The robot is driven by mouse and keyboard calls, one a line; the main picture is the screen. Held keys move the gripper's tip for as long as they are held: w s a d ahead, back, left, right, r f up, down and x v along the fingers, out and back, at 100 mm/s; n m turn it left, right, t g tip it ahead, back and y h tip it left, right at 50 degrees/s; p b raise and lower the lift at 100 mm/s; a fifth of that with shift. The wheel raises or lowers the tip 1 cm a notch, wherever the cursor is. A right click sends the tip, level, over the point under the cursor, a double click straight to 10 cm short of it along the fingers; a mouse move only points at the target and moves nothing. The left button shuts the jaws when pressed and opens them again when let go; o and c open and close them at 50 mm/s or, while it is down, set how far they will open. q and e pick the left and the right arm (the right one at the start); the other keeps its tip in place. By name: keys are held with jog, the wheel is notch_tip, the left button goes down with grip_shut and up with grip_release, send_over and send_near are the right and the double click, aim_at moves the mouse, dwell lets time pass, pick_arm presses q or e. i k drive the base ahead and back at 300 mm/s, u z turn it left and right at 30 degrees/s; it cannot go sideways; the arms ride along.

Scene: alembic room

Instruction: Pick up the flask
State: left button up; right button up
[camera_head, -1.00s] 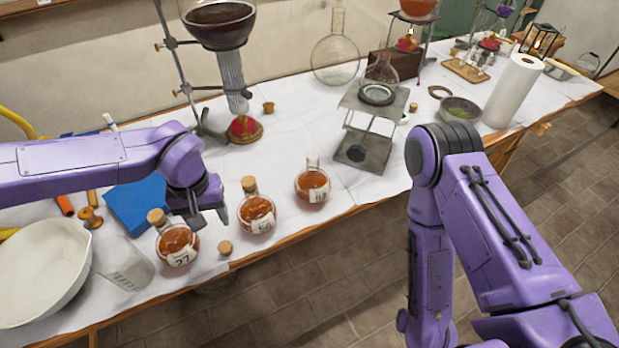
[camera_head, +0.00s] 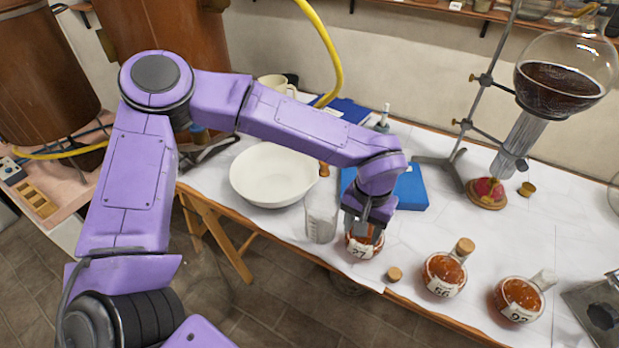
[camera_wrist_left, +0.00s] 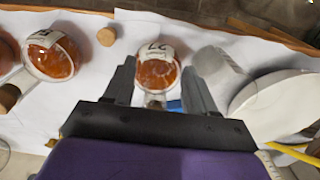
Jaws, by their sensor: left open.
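The round flask of amber liquid labelled 27 (camera_head: 357,253) stands near the table's front edge. In the left wrist view this flask (camera_wrist_left: 158,72) lies between the fingers, its neck pointing toward the palm. My left gripper (camera_head: 366,232) is open, pointing down right over flask 27, and hides its neck and top in the head view. In the left wrist view the open fingers (camera_wrist_left: 158,78) are on either side of the flask; I cannot tell whether they touch it. My right gripper is out of view.
A glass beaker (camera_head: 321,222) stands close left of flask 27, with a white bowl (camera_head: 273,174) behind it. A loose cork (camera_head: 394,274) lies to the right. A blue book-like block (camera_head: 411,188) lies behind. A stand with a large dark-filled flask (camera_head: 562,85) is at right.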

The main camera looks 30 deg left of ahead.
aim_at(520, 299)
jog(key=z, duration=0.75)
